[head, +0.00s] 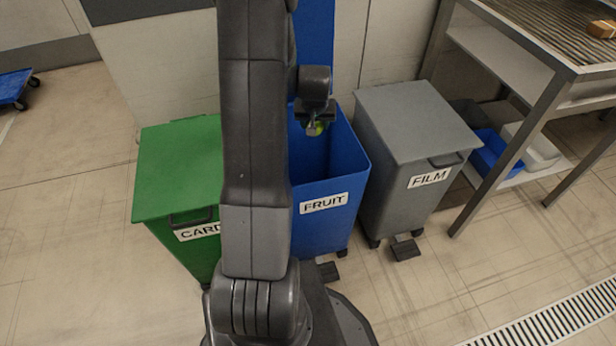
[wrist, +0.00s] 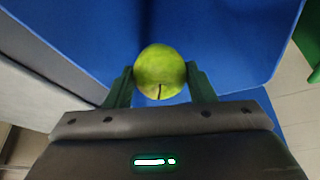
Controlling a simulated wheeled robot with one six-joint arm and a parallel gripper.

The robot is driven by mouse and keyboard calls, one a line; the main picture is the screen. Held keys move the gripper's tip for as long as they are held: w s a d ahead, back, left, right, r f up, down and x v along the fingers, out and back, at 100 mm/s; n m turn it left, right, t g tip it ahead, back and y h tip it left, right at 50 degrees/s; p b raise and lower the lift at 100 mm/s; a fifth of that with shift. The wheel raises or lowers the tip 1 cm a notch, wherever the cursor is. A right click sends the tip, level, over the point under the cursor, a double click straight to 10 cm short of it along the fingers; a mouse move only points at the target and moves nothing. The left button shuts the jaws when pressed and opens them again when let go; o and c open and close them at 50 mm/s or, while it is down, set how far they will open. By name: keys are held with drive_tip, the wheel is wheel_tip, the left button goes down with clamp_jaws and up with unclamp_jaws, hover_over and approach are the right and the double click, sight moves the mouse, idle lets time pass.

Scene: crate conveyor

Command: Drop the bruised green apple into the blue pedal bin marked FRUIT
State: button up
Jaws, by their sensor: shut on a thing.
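The green apple (wrist: 160,70) sits between the two fingers of my gripper (wrist: 160,84) in the wrist view, stem side showing; no bruise can be made out. The bin's blue lid (head: 314,45) stands up at the back, partly behind my arm. In the wrist view the blue bin (wrist: 240,40) fills the background behind the apple. The bin's floor is hidden in the head view.
A green CARD bin (head: 178,165) with its lid shut stands left of the blue bin. A grey FILM bin (head: 415,125) with its lid shut stands to the right. A metal table (head: 545,75) stands at the far right. A floor drain (head: 560,320) lies at the lower right.

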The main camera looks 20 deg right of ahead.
wheel_tip(320, 180, down, 4)
drive_tip(key=shift+r+b, duration=0.25)
drive_tip(key=shift+b, duration=0.6)
drive_tip(key=o, duration=1.1)
drive_tip(key=shift+c, duration=0.2)
drive_tip(key=shift+r, duration=0.1)
drive_tip(key=p+v, duration=0.3)
drive_tip(key=v, duration=1)
drive_tip(key=shift+s+r, duration=0.2)
drive_tip(key=shift+r, duration=0.15)
drive_tip(key=shift+f, duration=0.1)
